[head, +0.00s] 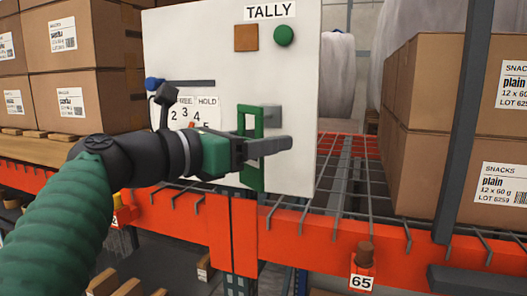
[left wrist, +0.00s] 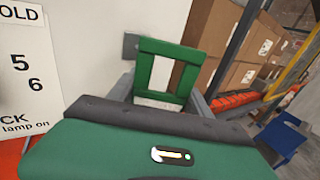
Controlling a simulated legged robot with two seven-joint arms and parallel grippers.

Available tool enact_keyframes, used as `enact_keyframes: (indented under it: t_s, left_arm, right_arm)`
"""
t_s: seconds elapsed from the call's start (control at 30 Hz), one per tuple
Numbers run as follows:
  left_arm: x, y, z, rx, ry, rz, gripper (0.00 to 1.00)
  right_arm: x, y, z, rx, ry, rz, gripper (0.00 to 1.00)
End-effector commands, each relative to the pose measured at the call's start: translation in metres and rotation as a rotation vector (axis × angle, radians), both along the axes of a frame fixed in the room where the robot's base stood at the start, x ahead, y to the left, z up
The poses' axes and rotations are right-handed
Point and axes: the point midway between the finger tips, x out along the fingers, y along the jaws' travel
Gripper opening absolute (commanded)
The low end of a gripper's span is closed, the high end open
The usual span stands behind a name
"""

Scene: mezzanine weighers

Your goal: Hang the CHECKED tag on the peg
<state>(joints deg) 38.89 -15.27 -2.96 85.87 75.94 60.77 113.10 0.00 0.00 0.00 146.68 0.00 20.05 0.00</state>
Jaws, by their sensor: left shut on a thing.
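The green tag (head: 254,178) is a flat upright plate with a large rectangular opening at its top; I cannot read any wording on it. My left gripper (head: 268,148) is shut on it across the middle, in front of the white panel. In the left wrist view the tag's open frame (left wrist: 147,68) stands up beyond the fingers. A grey square mount (head: 271,117) on the panel, probably the peg's, is just behind and right of the frame; it also shows in the left wrist view (left wrist: 130,46). Whether the peg passes through the opening is unclear.
The white TALLY panel (head: 300,60) carries a green button (head: 284,36), a brown square (head: 246,38) and a number card (head: 182,112). An orange rack beam (head: 310,238) runs below. Cartons (head: 440,120) stand right. A dark bar (head: 480,280), possibly my right gripper, shows bottom right.

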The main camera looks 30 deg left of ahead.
Motion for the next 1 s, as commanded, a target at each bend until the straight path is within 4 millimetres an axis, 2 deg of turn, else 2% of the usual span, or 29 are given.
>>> enact_keyframes:
  t_s: [0.03,0.3,0.63,1.0]
  left_arm:
    - [-0.001,0.000,-0.004,0.001,0.000,0.001,0.00]
    - [-0.007,-0.002,-0.007,0.002,0.005,0.006,0.00]
    - [-0.029,-0.008,-0.003,-0.001,0.004,0.006,0.00]
    - [-0.030,-0.008,-0.002,-0.001,0.006,0.007,0.00]
  right_arm:
    - [0.000,0.000,-0.008,0.000,0.000,0.000,0.00]
    - [0.000,0.000,-0.027,0.000,0.000,0.000,0.00]
    - [0.000,0.000,-0.028,0.000,0.000,0.000,0.00]
    - [0.000,0.000,-0.026,0.000,0.000,0.000,0.00]
